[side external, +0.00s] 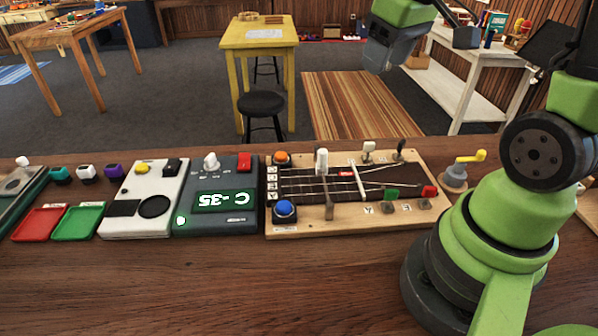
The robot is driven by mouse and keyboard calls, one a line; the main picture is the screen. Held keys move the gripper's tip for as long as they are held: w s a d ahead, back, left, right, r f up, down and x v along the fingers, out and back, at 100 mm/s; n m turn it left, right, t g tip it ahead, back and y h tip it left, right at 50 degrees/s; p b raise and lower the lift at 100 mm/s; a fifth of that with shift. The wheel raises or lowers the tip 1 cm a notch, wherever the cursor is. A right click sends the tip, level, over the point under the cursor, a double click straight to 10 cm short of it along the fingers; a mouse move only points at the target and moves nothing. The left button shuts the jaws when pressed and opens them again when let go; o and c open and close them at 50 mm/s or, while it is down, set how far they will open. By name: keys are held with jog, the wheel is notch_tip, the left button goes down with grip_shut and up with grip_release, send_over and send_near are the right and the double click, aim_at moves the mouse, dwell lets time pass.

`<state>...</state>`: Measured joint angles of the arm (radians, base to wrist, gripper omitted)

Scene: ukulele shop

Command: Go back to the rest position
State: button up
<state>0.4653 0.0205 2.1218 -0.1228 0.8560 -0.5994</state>
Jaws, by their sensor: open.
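My gripper (384,66) hangs at the top of the side external view, below a green wrist link. It is high above the wooden workbench (310,300), past its far edge in the picture. It is open, and I see nothing held in it. The fingers are small and dark here, so their gap is hard to make out. The fretboard rig (345,222), a light wooden board with strings, knobs and levers, lies on the bench below it. Nothing on the rig is touched by the gripper.
Left of the rig are a dark tuner box (216,225) reading "C -35", a white box (127,225), a green tray (78,222) and a red tray (39,223). A yellow-handled crank (455,174) stands near my base. The bench front is clear.

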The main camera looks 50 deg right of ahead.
jog(key=s+a+r+m+t+y, duration=0.2)
jog(key=s+a+r+t, duration=0.2)
jog(key=s+a, duration=0.5)
jog(key=a+r, duration=0.1)
jog(key=a, duration=0.3)
jog(key=shift+a+r+y, duration=0.15)
jog(key=shift+y, duration=0.15)
jog(key=shift+s, duration=0.1)
